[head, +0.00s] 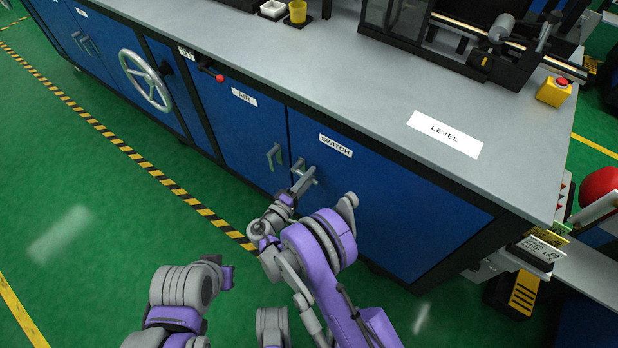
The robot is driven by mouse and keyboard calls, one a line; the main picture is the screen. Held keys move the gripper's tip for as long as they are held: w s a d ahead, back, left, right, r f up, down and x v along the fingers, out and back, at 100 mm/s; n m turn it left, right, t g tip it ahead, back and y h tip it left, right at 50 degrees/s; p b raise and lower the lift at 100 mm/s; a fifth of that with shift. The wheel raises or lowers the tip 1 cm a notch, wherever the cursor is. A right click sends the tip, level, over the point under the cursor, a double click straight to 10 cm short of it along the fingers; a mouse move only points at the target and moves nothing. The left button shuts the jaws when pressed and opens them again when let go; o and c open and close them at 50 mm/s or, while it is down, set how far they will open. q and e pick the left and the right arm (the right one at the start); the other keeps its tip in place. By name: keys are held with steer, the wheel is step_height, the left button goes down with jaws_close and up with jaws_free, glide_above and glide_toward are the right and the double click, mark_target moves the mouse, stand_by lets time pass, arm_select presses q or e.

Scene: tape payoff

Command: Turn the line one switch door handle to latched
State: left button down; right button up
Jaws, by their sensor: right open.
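The blue switch door (390,200) is shut, under a label reading SWITCH, in the middle of the head view. Its grey handle (298,164) is near the door's left edge, and the gripper hides part of it. The handle looks roughly upright, but I cannot tell its exact angle. My right gripper (304,178) is open at the handle. I cannot tell whether its fingers are around the handle or just in front of it. My left arm shows at the bottom left, without a clear view of its gripper.
The blue AIR door with a similar grey handle (274,157) is just left. A red-knobbed lever (219,78) and a handwheel (146,80) stick out farther left. The grey worktop (340,70) overhangs above. Green floor in front is clear.

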steer(key=shift+c, duration=0.2)
jaws_close()
stand_by(1.3)
